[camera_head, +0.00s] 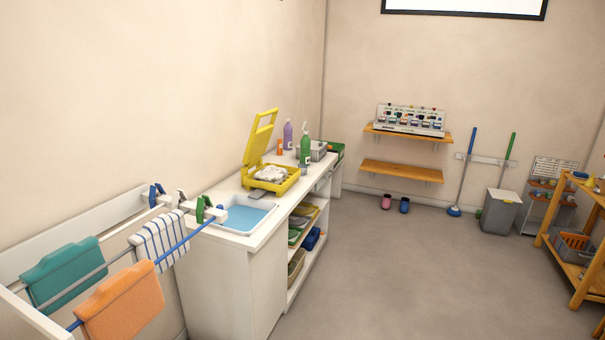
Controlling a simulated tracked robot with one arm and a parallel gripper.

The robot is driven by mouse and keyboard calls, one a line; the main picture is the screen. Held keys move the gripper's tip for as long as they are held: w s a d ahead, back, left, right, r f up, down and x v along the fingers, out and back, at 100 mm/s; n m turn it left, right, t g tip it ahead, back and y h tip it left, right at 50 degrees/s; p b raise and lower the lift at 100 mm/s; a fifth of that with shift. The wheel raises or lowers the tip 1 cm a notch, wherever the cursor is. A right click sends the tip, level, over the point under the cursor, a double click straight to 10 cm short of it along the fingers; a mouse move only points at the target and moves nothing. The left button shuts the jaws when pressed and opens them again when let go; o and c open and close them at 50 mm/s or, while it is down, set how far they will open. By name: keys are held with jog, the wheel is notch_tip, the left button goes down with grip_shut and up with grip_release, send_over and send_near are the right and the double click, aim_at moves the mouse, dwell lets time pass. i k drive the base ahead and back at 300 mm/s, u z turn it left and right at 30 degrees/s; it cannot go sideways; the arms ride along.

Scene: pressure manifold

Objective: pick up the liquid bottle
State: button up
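Several bottles stand on the far part of the white counter (225,250). One is a purple bottle (287,136), upright near the wall. A green bottle with a spray-type top (305,149) stands in front of it and to its right. A small orange container (280,147) stands left of the purple bottle. I cannot tell which of these is the liquid bottle. The lower parts of the purple and orange ones are partly hidden behind the open yellow case (285,185). My gripper is not in view, and all the bottles are well away from the camera.
A drying rack with a teal cloth (65,272), an orange cloth (122,302) and a striped cloth (158,240) stands at near left. A blue basin (246,217) is in the counter. Grey floor (400,270) is open right of the counter. A wooden shelf unit (557,240) stands at far right.

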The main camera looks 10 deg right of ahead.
aim_at(305, 142)
jog(key=z, duration=0.3)
jog(key=i, duration=1.1)
jog(key=z, duration=0.65)
jog(key=i, duration=1.3)
jog(key=z, duration=0.25)
jog(key=i, duration=1.25)
jog(key=u, duration=0.4)
jog(key=i, duration=1.25)
jog(key=u, duration=0.7)
jog(key=i, duration=1.05)
jog(key=u, duration=0.4)
